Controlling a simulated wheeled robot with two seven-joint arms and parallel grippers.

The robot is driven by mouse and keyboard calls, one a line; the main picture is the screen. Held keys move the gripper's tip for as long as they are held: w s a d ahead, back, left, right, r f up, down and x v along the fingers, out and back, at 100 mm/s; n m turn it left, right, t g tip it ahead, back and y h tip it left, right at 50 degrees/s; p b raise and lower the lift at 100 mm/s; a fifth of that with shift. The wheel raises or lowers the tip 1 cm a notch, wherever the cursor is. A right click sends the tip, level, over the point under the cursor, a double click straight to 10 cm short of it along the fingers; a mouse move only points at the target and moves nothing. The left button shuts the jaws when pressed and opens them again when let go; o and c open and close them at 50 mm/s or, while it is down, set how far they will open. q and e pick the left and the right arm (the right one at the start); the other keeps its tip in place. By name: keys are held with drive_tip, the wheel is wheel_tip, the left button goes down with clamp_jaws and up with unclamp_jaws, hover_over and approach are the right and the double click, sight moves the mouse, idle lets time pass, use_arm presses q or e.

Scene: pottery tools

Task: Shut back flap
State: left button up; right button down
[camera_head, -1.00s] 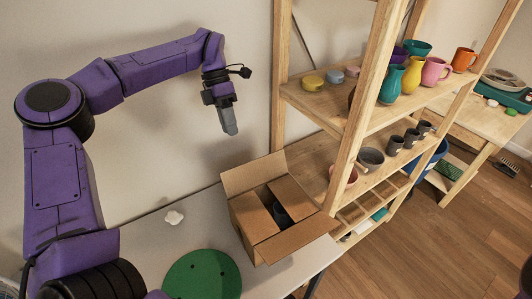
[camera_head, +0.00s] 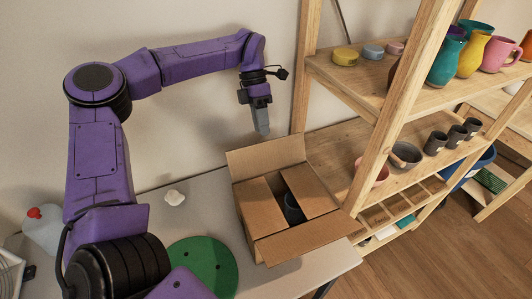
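An open cardboard box (camera_head: 248,222) stands on the grey table beside the shelf. Its back flap (camera_head: 266,157) stands up, tilted away from the opening. The left side flap (camera_head: 264,203) and right side flap (camera_head: 309,190) lie inward over the top, with a gap between them. A dark grey cup (camera_head: 293,208) shows in that gap. The front flap (camera_head: 307,238) is folded outward. My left gripper (camera_head: 262,131) points down just above and behind the back flap, apart from it. Its fingers look close together, but I cannot tell whether they are shut. My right gripper is out of view.
A wooden shelf (camera_head: 385,120) with vases, mugs and cups stands close to the box's right. A green round board (camera_head: 202,268) and a small white lump (camera_head: 174,197) lie on the table (camera_head: 150,190). The wall is close behind the gripper.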

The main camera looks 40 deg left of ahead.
sight(265, 150)
use_arm(q)
drive_tip(key=p+x, duration=0.1)
drive_tip(key=x, duration=0.7)
drive_tip(key=shift+s, duration=0.1)
clamp_jaws()
idle(1.0)
